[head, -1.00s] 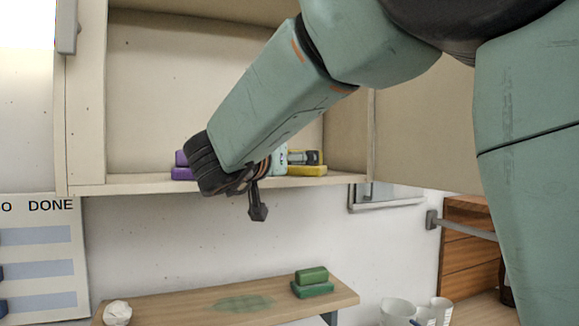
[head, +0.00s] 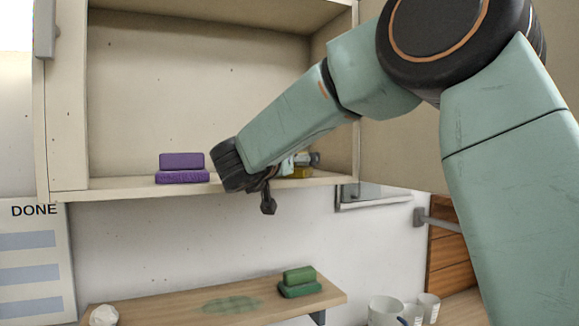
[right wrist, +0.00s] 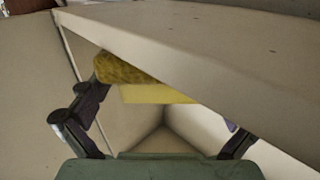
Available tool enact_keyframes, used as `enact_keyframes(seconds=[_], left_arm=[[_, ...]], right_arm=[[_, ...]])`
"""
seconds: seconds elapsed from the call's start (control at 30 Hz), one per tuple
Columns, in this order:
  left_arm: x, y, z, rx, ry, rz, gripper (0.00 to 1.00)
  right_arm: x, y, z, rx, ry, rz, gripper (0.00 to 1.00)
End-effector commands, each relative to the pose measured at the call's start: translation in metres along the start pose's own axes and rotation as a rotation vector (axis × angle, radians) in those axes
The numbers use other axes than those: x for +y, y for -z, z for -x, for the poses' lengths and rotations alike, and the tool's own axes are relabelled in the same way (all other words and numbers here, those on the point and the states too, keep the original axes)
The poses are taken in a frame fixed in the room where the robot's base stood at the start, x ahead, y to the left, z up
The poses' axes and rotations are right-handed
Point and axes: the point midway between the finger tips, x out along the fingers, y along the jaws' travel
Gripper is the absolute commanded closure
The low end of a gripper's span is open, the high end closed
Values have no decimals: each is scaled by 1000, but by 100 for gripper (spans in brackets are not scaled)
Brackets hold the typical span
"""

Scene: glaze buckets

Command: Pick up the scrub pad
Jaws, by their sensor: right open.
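A yellow block and pad stack (head: 298,172) sits on the cupboard shelf, mostly hidden behind my right gripper (head: 290,180). In the right wrist view, a rough yellow pad (right wrist: 125,70) lies against the shelf board, with a smooth yellow block (right wrist: 155,94) against it. My right gripper (right wrist: 165,105) is open there, its fingers on either side of the yellow pieces; contact cannot be told. A purple block (head: 182,160) rests on a rough purple pad (head: 182,177) left of my wrist. A green block (head: 299,275) rests on a darker green pad (head: 300,290) on the lower shelf. My left gripper is out of view.
The cupboard shelf edge (head: 120,193) runs below my right wrist, and the cupboard's side wall is close on the right. The lower wooden shelf (head: 160,308) carries a green stain and a crumpled white lump (head: 103,316). White cups (head: 387,309) stand at lower right.

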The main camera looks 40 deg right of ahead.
Motion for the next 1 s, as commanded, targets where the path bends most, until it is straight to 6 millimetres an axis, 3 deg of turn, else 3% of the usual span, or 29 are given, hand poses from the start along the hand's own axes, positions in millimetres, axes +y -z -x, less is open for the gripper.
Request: enact_keyframes(seconds=[0.07,0.73,1.0], left_arm=[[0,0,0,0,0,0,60],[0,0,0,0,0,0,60],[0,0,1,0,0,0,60]], right_arm=[[-1,0,0,0,0,1,0],[-1,-1,0,-1,0,1,57],[-1,8,0,1,-1,-1,58]])
